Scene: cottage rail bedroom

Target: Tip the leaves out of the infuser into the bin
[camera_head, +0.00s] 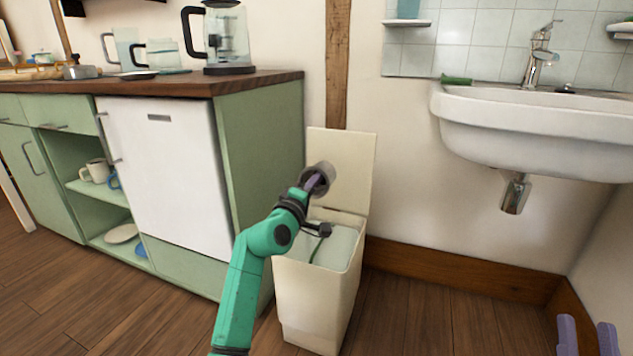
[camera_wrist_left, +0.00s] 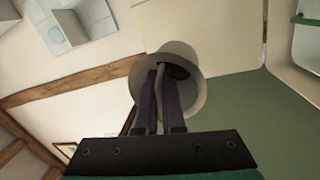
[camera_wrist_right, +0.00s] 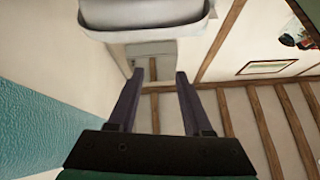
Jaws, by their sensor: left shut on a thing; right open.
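My left gripper (camera_head: 313,184) is shut on the infuser (camera_head: 324,171), a small grey cup-like thing. It is held in the air above the bin (camera_head: 315,303), in front of its raised lid. In the left wrist view, the fingers (camera_wrist_left: 160,90) close on a thin stem or handle, with the infuser's round grey wall (camera_wrist_left: 193,62) around their tips. The infuser looks tilted on its side; I cannot make out leaves. The cream bin stands open with a pale liner inside. My right gripper (camera_head: 588,338) is open and empty at the lower right; its fingers (camera_wrist_right: 155,88) also show apart in the right wrist view.
A green cabinet (camera_head: 262,170) with a wooden worktop stands just left of the bin. A glass jug (camera_head: 226,40) is on the worktop. The floor right of the bin is clear.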

